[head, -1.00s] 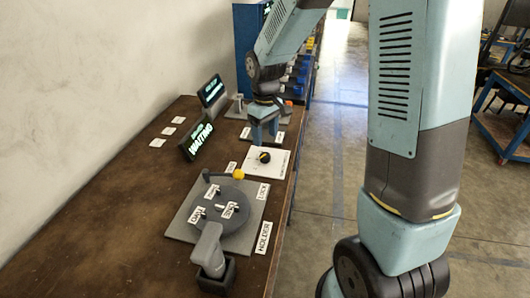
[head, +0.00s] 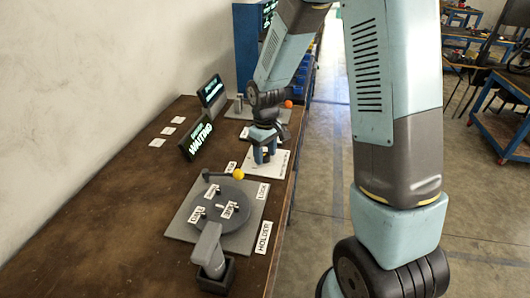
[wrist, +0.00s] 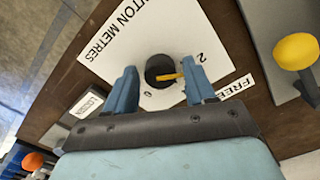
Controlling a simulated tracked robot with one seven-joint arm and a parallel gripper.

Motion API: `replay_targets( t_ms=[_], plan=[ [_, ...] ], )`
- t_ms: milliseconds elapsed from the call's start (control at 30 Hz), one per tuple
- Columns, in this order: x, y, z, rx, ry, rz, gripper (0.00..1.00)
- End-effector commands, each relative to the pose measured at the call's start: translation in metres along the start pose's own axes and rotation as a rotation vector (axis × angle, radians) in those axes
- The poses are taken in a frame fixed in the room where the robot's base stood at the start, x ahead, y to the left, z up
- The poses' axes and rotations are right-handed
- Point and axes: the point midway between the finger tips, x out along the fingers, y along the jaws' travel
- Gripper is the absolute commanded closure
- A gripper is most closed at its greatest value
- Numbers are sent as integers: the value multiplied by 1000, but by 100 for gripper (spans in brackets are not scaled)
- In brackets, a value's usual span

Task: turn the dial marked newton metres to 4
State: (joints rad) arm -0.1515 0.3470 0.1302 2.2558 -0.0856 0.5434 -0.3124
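The dial (wrist: 158,70) is a dark round knob with a yellow pointer. It sits on a white plate (wrist: 140,38) printed with newton metres, and the digits 2 and 0 show near the knob. My gripper (wrist: 160,86) is open, one finger on each side of the knob, with gaps showing between fingers and knob. In the head view my gripper (head: 264,158) is over the white plate (head: 282,163) and hides the dial.
A grey fixture with a round disc (head: 222,207) and a yellow-knobbed lever (head: 238,174) stands nearer on the bench. A screen reading waiting (head: 197,138) stands behind, to the left. A grey tool (head: 208,250) stands in a dark holder. The bench's left side is mostly clear.

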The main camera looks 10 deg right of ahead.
Motion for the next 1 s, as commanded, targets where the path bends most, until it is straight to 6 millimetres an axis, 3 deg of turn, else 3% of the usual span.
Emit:
replay_targets(
  t_ms=[500,767,1000],
  plan=[
    [0,0,0,1,0,0,94],
    [0,0,0,29,1,0,94],
    [0,0,0,153,1,1,94]
  ],
)
